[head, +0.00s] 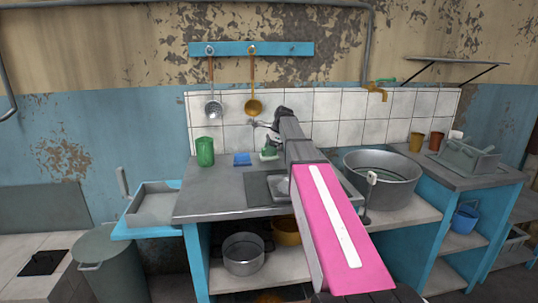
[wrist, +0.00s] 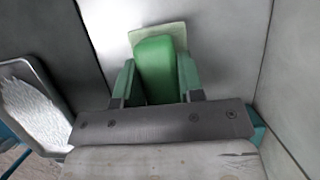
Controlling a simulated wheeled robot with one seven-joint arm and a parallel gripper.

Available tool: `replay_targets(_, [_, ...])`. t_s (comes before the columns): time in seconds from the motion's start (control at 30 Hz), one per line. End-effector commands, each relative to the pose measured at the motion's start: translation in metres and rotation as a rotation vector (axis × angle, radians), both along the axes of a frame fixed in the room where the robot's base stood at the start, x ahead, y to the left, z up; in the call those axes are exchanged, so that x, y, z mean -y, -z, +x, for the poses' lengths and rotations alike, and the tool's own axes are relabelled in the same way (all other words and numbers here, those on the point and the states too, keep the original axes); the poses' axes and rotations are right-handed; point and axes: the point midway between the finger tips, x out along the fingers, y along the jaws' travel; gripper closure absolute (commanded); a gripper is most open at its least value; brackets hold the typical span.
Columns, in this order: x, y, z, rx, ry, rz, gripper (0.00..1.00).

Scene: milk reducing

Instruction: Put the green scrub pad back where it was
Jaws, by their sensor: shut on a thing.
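The green scrub pad (wrist: 155,62) has a green block-like body and a paler green edge at its far end. In the wrist view it sits between the two fingers of my gripper (wrist: 156,80), which is shut on it. In the head view a small part of the green pad (head: 269,152) shows at the back of the counter, just left of my arm. My arm hides much of that area, and I cannot tell whether the pad touches the counter.
A blue sponge (head: 242,159) and a green cup (head: 205,151) stand left of the pad. The tiled wall (head: 335,105) is close behind. A large metal basin (head: 382,182) is to the right. The counter's front left (head: 205,195) is clear.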

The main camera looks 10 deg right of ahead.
Motion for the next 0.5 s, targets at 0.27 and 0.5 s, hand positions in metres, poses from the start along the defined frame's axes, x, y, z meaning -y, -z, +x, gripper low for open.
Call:
replay_targets(0.27, [0.000, 0.017, 0.000, 0.000, -0.001, 0.000, 0.90])
replay_targets(0.5, [0.000, 0.021, 0.000, 0.000, 0.000, 0.000, 0.90])
